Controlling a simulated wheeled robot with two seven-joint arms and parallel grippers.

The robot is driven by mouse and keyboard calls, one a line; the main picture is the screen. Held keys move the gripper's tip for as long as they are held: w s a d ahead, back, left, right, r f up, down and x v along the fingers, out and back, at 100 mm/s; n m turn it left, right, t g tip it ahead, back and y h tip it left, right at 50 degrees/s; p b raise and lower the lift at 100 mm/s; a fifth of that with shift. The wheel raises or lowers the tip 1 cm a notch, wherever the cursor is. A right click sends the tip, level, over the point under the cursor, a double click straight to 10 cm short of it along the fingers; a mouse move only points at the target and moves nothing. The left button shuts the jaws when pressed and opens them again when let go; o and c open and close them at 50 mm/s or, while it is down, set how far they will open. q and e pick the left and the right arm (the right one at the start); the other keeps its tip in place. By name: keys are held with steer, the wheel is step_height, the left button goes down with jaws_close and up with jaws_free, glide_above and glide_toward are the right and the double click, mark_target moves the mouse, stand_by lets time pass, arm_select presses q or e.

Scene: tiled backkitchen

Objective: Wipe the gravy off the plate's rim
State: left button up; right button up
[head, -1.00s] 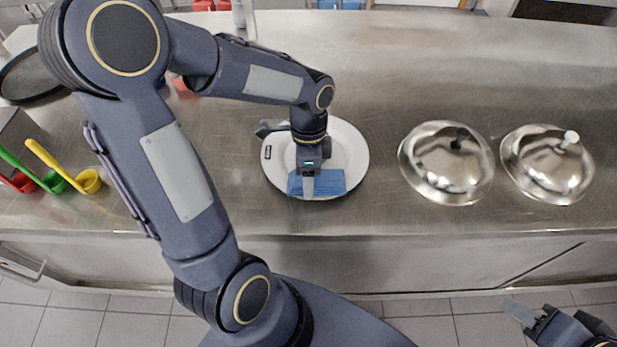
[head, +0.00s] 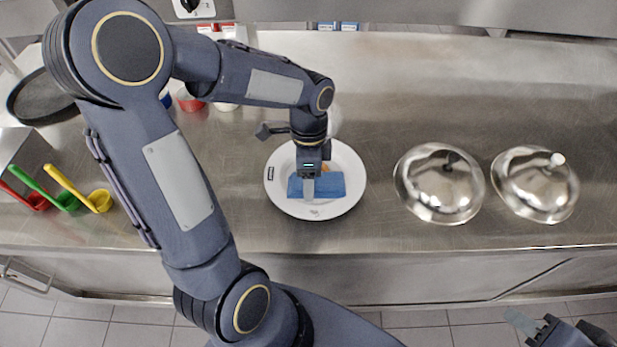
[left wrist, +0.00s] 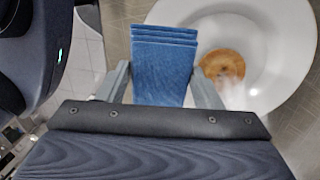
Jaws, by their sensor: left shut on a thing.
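A white round plate (head: 345,205) lies on the steel counter; it also shows in the left wrist view (left wrist: 285,62). My left gripper (head: 309,188) is above it, shut on a folded blue cloth (head: 331,186), which also shows between the fingers in the left wrist view (left wrist: 163,65). The cloth covers the plate's front-middle part; whether it touches the plate I cannot tell. Brown food or gravy (left wrist: 222,66) lies in the plate's well. A small greyish mark (head: 315,212) shows on the front rim. My right gripper (head: 521,322) is at the bottom right, away from the plate; its opening is unclear.
Two shiny domed lids (head: 440,183) (head: 535,184) stand right of the plate. Coloured ladles (head: 72,190) lie at the left, and a dark round pan (head: 45,98) is behind them. The counter between plate and lids is clear.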

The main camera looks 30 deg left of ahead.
arm_select(q)
steer(key=r+p, duration=0.2)
steer(key=r, duration=0.1)
steer(key=shift+w+a+p, duration=0.15)
steer(key=shift+w+p, duration=0.05)
steer(key=shift+p, duration=0.1)
stand_by(0.4)
steer(key=shift+f, duration=0.1)
